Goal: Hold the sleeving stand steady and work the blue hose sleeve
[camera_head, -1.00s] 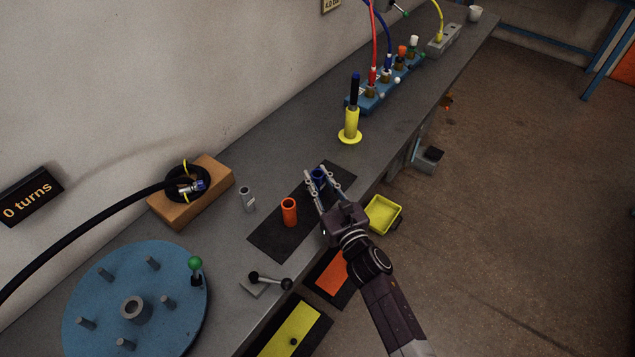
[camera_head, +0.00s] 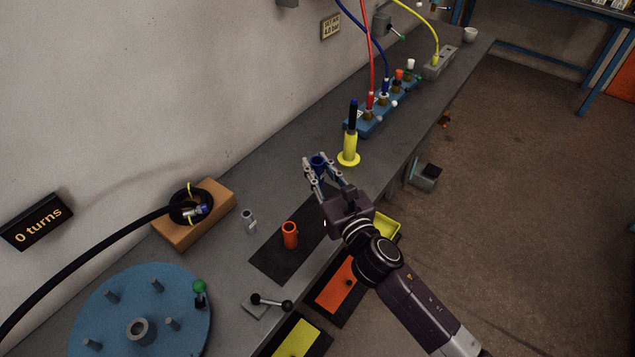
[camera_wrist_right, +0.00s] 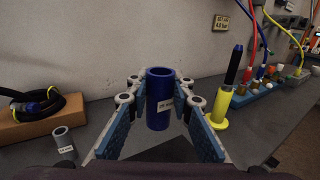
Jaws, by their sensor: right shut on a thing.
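My right gripper (camera_head: 325,177) is shut on the blue hose sleeve (camera_head: 318,162), a short upright tube. In the right wrist view the sleeve (camera_wrist_right: 159,98) stands between the two finger pads and carries a white label. The sleeving stand (camera_head: 349,147) is yellow with a round base and a dark rod with a blue tip rising from it. It stands on the bench just beyond and right of the gripper, apart from the sleeve; it also shows in the right wrist view (camera_wrist_right: 221,107). My left gripper is not in view.
A blue manifold (camera_head: 366,121) with hoses lies behind the stand. A coiled hose on a wooden block (camera_head: 205,228) and a blue turntable (camera_head: 185,290) are at left.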

